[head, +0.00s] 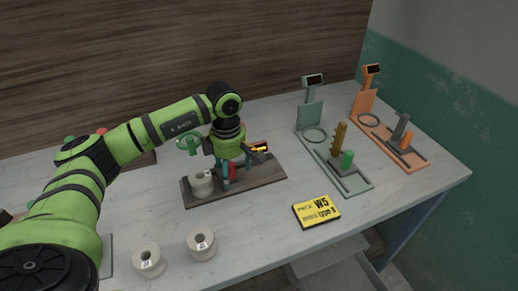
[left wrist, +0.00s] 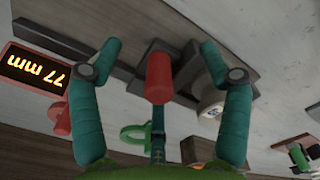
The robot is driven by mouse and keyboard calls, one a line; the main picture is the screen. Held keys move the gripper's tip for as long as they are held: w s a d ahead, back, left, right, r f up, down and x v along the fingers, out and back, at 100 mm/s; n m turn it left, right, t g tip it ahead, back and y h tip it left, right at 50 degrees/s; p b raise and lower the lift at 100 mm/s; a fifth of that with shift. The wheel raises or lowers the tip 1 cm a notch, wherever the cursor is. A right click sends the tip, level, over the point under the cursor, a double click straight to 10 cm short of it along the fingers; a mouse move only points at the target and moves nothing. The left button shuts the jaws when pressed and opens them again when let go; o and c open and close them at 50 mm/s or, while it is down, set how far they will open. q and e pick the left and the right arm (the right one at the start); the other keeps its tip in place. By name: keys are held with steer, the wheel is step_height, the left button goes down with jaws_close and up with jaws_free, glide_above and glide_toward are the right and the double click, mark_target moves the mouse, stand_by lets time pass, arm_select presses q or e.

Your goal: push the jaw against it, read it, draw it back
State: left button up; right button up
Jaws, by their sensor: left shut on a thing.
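A dark gauge board (head: 265,174) stands on the table with a white spool (head: 201,184) at its left end. Its small display (head: 260,147) shows "77 mm" upside down in the left wrist view (left wrist: 35,69). A red upright knob (head: 232,172) sits on the grey sliding jaw; the knob stands between my fingers in the left wrist view (left wrist: 158,77). My left gripper (head: 231,177) points down and is shut on the red knob. The spool (left wrist: 209,98) is close beside the jaw, partly behind a finger; I cannot tell whether they touch. My right gripper is out of view.
A pale green gauge (head: 352,179) with a green knob and an orange gauge (head: 418,158) stand to the right. A yellow card (head: 317,211) reading "W5" lies in front. Two more spools (head: 149,260) (head: 201,243) stand near the front edge. The right front table is clear.

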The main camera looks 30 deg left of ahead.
mark_target(238, 179)
arm_select(q)
steer(key=shift+w+d, duration=0.4)
steer(key=shift+w, duration=0.2)
stand_by(0.7)
steer(key=o, duration=1)
steer(key=shift+w, duration=0.15)
steer(key=shift+r, duration=0.1)
step_height(238, 179, up, 7)
steer(key=p, duration=0.4)
